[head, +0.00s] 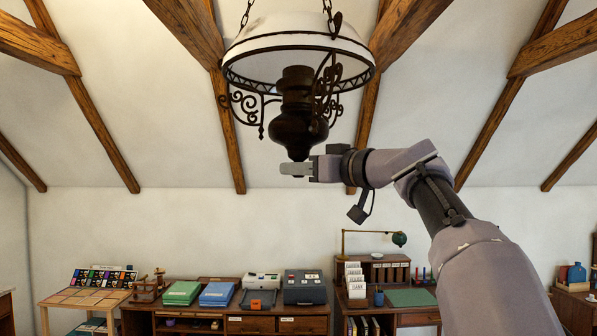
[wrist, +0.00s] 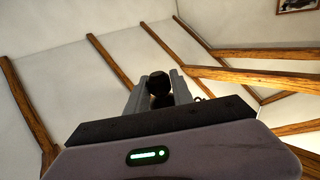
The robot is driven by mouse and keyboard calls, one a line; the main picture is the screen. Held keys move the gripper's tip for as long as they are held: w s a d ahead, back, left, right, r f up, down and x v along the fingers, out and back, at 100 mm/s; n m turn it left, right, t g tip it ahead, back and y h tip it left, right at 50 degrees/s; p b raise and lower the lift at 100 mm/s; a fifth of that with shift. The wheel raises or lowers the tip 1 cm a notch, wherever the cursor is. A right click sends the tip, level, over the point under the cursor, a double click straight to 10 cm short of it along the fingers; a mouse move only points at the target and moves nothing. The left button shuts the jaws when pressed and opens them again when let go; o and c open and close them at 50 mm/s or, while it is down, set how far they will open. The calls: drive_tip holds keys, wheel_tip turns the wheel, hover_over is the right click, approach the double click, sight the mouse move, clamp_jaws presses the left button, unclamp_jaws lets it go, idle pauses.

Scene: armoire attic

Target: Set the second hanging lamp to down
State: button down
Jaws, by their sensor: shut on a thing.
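The hanging lamp (head: 299,52) has a white glass shade with a dark rim, scrolled dark metalwork and a dark round body. It hangs on chains near the top of the head view. My gripper (head: 296,168) is at the bottom tip of the lamp's body, coming from the right, and is shut on the lamp's lower knob. In the wrist view the dark round knob (wrist: 158,84) sits between the two fingers of my gripper. The fingers partly hide the knob in the head view. Only one hanging lamp shows.
Wooden beams (head: 190,30) slope across the white ceiling around the lamp. The air left of the lamp is clear.

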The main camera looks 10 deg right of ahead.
drive_tip(key=shift+f+b, duration=1.25)
drive_tip(key=shift+f, duration=0.65)
drive_tip(key=c, duration=1.1)
unclamp_jaws()
drive_tip(key=shift+r, duration=0.1)
drive_tip(key=b+v, duration=0.3)
drive_tip(key=v, duration=1.4)
drive_tip(key=shift+s, duration=0.2)
drive_tip(key=shift+d, duration=0.15)
